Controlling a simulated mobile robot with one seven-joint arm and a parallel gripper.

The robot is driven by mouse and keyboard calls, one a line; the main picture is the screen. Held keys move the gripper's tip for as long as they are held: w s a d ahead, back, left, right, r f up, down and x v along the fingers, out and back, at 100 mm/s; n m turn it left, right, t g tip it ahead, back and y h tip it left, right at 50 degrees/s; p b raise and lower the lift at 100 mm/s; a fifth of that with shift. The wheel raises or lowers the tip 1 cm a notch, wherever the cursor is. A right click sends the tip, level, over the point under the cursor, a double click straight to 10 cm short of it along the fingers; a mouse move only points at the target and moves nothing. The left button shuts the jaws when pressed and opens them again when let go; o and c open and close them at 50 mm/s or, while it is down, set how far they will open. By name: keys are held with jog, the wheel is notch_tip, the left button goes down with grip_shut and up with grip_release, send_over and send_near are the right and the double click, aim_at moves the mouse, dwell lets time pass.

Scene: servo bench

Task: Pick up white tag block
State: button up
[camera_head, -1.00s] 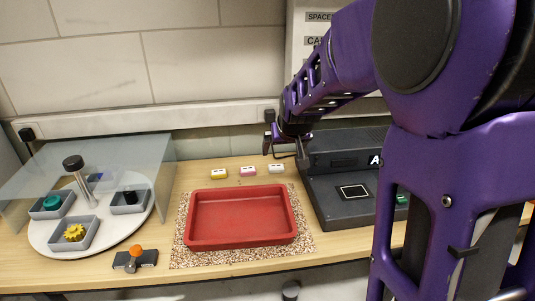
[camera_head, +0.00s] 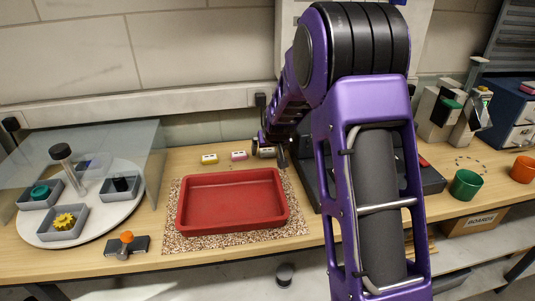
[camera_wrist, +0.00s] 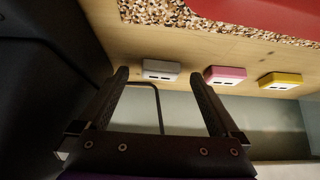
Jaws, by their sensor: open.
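The white tag block (camera_head: 267,152) lies on the wooden bench at the back, right of a pink block (camera_head: 239,156) and a yellow block (camera_head: 209,159). My gripper (camera_head: 269,148) is over it and partly hides it in the head view. In the wrist view the white block (camera_wrist: 161,69) shows just beyond and between the two fingertips of my open gripper (camera_wrist: 160,76). Nothing is between the fingers. The pink block (camera_wrist: 225,75) and yellow block (camera_wrist: 280,80) stand to the right there.
A red tray (camera_head: 232,202) on a speckled mat (camera_head: 169,232) lies in front of the blocks. A dark device (camera_head: 429,179) stands close on the right, partly behind my arm. A white turntable (camera_head: 117,213) with a clear cover is left. A green cup (camera_head: 465,185) is far right.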

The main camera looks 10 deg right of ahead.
jog(key=shift+w+f, duration=0.25)
jog(key=shift+f, duration=0.05)
jog(key=c, duration=1.4)
